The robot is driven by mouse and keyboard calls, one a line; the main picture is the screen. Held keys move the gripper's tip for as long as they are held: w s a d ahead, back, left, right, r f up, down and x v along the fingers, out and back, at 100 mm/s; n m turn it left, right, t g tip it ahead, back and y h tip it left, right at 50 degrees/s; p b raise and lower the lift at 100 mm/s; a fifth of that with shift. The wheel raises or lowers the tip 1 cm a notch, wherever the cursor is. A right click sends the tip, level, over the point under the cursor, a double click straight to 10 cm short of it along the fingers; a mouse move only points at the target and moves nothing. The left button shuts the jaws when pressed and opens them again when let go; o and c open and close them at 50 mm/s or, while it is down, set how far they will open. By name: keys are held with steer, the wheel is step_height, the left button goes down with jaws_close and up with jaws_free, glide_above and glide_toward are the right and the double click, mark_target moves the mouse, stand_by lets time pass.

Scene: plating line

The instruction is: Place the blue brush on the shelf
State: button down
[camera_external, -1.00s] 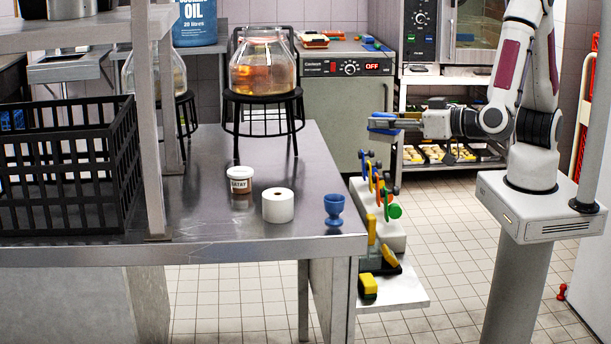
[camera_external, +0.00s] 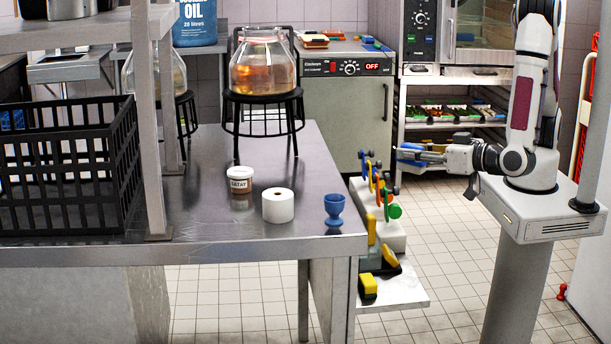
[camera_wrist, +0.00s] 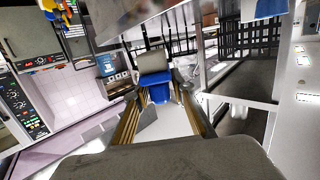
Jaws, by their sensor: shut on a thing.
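My gripper (camera_external: 428,156) is shut on the blue brush (camera_external: 408,153), whose blue part shows at the gripper's left end. In the wrist view the brush (camera_wrist: 159,92) sits between the two fingers, with a grey part beyond the blue. A low white shelf (camera_external: 405,293) is at the right end of the steel table, with a yellow-and-black item and a dark item on it. The gripper is above and to the right of this shelf in the picture. Blue, yellow, orange and green tools stand in a white holder (camera_external: 393,238) just above the shelf.
On the steel table (camera_external: 300,190) stand a blue egg cup (camera_external: 334,209), a white roll (camera_external: 278,205), a labelled tub (camera_external: 240,180) and a black crate (camera_external: 70,175). A glass jar (camera_external: 262,62) rests on a black stand. A wire rack with trays (camera_external: 450,80) is behind the gripper.

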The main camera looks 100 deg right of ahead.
step_height(320, 180, down, 26)
steer(key=shift+r, duration=0.25)
stand_by(0.7)
steer(key=shift+f, duration=0.15)
stand_by(0.3)
steer(key=shift+f, duration=3.2)
steer(key=shift+f, duration=0.6)
steer(key=c, duration=1.6)
jaws_free()
steer(key=shift+a, duration=0.1)
steer(key=shift+v, duration=5.95)
steer(key=shift+f, duration=0.1)
